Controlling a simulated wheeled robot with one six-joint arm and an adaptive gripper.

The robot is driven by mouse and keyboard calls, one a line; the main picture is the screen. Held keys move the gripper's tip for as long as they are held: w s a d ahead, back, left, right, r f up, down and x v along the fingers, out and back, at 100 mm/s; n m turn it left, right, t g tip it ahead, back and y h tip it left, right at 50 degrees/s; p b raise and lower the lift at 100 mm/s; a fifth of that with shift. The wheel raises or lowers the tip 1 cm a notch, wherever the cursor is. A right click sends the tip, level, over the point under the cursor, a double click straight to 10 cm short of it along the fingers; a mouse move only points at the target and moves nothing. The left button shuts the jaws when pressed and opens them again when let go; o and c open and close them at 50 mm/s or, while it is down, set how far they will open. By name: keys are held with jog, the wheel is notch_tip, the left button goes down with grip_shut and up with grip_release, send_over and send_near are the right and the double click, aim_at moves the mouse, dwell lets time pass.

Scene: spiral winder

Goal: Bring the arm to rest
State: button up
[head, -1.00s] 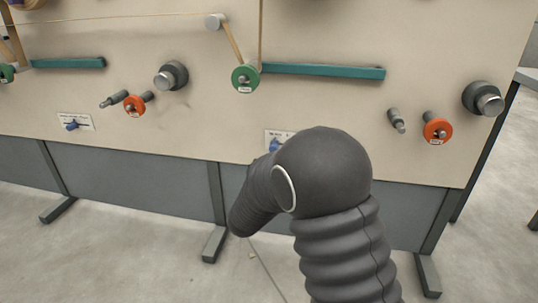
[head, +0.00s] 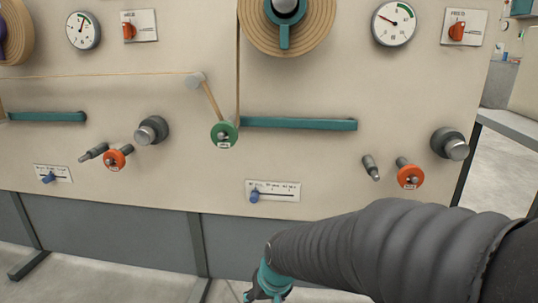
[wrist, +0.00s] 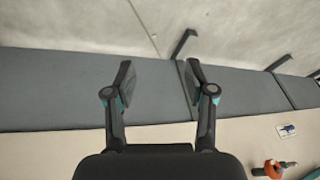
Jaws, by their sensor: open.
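My gripper (wrist: 160,80) is open and empty in the wrist view, its two dark fingers spread apart with nothing between them. Beyond the fingers are the grey lower panel and the pale floor. In the head view my arm reaches in from the lower right, in a dark ribbed sleeve, and its teal end is low at the bottom edge. The fingertips are not clear there. The arm is in front of the lower part of the winder panel (head: 300,165), and I cannot tell the exact gap.
The panel carries a blue-knobbed slider (head: 272,191), a green roller (head: 224,134), orange rollers (head: 410,176), a teal bar (head: 300,124), gauges (head: 394,24) and a tan spool (head: 322,30). A tan strand runs over the pulley. Pale floor (wrist: 80,25) lies below the grey skirt.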

jog(key=s+d+r+m+t+h+p, duration=0.2)
jog(key=s+d+r+p, duration=0.3)
jog(key=s+d+r, duration=0.9)
jog(key=d+r, duration=0.3)
jog(key=r, duration=0.1)
jog(key=shift+s+d+r+h+p, duration=0.15)
jog(key=shift+s+r+h+p, duration=0.1)
jog(key=shift+h+p, duration=0.1)
jog(key=shift+c, duration=0.3)
dwell(0.3)
